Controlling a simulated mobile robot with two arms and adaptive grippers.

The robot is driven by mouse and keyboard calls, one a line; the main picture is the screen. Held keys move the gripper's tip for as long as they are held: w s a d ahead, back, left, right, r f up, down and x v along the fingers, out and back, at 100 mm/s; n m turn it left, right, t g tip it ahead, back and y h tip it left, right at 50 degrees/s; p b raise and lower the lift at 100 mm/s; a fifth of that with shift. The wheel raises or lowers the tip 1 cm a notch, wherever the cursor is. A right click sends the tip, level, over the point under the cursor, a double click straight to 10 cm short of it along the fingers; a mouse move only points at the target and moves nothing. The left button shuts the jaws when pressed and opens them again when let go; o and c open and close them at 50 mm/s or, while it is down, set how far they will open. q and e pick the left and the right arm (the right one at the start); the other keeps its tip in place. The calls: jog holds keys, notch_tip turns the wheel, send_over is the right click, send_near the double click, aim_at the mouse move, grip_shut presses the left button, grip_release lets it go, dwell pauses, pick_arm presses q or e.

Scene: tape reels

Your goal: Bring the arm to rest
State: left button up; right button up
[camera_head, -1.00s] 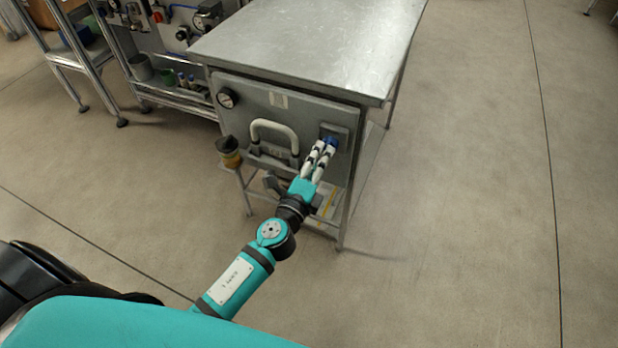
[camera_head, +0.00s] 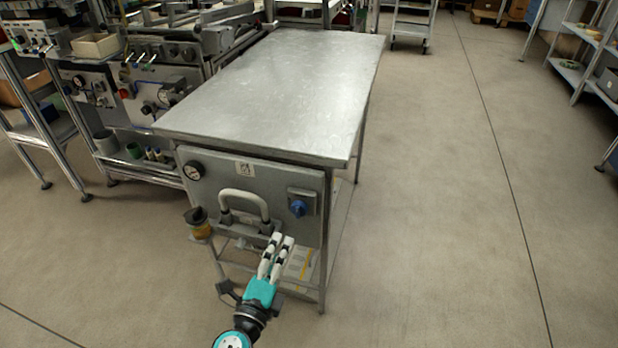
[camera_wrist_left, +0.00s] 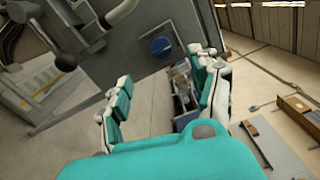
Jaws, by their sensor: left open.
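My left gripper (camera_head: 276,250) is open and empty in front of the grey panel on the end of the metal table, below and left of a blue knob (camera_head: 298,208). There is a gap between its fingers and the knob. In the left wrist view, the two fingers (camera_wrist_left: 163,98) are spread apart with nothing between them, and the blue knob (camera_wrist_left: 160,45) shows beyond them on its square plate. My right gripper is in neither view.
The panel (camera_head: 275,180) carries a pale handle (camera_head: 244,200) and a round gauge (camera_head: 193,171). The steel tabletop (camera_head: 280,90) is bare. A machine bench (camera_head: 130,90) stands at left. Shelves (camera_head: 590,60) stand at far right. The floor on the right is clear.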

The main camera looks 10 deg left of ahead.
pick_arm(q)
jog(key=s+a+f+n+g+y, duration=0.15)
jog(key=s+f+n+g, duration=0.3)
jog(key=f, duration=0.65)
jog(key=s+a+f+n+g, duration=0.2)
jog(key=s+f+n+g, duration=0.3)
jog(key=f, duration=0.5)
jog(key=s+a+f+n+g+y, duration=0.1)
jog(key=s+a+f+n+g, duration=0.15)
jog(key=s+f+n, duration=0.6)
jog(key=s+d+f+g+h, duration=0.2)
jog(key=s+d+f+g, duration=0.15)
jog(key=s+f, duration=0.4)
jog(key=s+a+r+g+p, duration=0.1)
jog(key=s+a+r+p, duration=0.1)
jog(key=s+p, duration=1.1)
jog(key=shift+s+a+p, duration=0.25)
jog(key=shift+a+p, duration=0.35)
jog(key=shift+p, duration=0.4)
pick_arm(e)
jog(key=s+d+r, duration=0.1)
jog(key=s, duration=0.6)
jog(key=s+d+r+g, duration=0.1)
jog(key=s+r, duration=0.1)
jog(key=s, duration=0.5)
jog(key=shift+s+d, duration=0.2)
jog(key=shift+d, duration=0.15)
